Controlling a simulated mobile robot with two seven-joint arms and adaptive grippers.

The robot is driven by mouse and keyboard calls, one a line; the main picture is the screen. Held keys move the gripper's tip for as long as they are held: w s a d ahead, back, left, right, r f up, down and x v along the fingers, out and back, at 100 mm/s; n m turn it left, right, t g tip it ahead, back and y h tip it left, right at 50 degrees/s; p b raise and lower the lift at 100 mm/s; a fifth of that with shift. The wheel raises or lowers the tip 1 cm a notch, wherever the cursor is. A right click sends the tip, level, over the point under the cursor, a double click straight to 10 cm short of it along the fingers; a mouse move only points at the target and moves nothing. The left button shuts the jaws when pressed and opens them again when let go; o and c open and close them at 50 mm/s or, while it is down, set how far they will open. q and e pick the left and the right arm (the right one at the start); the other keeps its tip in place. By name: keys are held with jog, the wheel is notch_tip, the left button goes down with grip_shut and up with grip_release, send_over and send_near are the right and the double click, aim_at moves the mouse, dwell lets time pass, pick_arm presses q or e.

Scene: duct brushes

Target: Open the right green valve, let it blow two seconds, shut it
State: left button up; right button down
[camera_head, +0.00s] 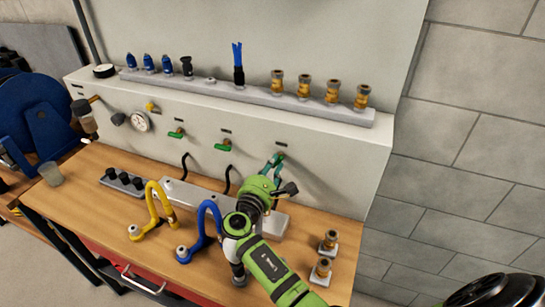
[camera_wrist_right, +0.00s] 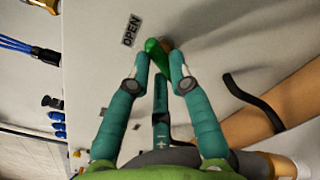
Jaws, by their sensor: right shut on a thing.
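The right green valve (camera_wrist_right: 153,46) sits on the white wall panel below a label reading OPEN, seen in the right wrist view. My right gripper (camera_wrist_right: 160,62) has its two teal fingers closed around the valve's handle, which shows green between and just past the tips. In the head view my right gripper (camera_head: 276,163) reaches the panel at the rightmost valve and mostly hides it, so I cannot tell the handle's angle there. Two more green valves, a left one (camera_head: 177,133) and a middle one (camera_head: 223,145), stand untouched. My left gripper is not in view.
A ledge above holds blue fittings (camera_head: 148,63), a blue brush (camera_head: 238,68) and several brass fittings (camera_head: 304,87). On the wooden bench (camera_head: 105,163) stand a yellow hose (camera_head: 152,195), a blue hose (camera_head: 202,222) and brass pieces (camera_head: 321,270). A gauge (camera_head: 141,121) is at left.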

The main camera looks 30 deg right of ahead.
jog(key=n+p, duration=0.1)
jog(key=r+n+p, duration=0.1)
jog(key=n, duration=0.1)
jog(key=shift+w+d+p, duration=0.15)
jog(key=shift+p, duration=0.2)
jog(key=shift+f+n+p, duration=0.15)
jog(key=shift+n+p, duration=0.65)
jog(key=shift+n, duration=0.4)
jog(key=c, duration=1.1)
grip_release()
jog(key=shift+f, duration=0.1)
jog(key=v, duration=1.1)
jog(key=shift+s+a+f, duration=0.25)
jog(key=shift+s+a, duration=0.05)
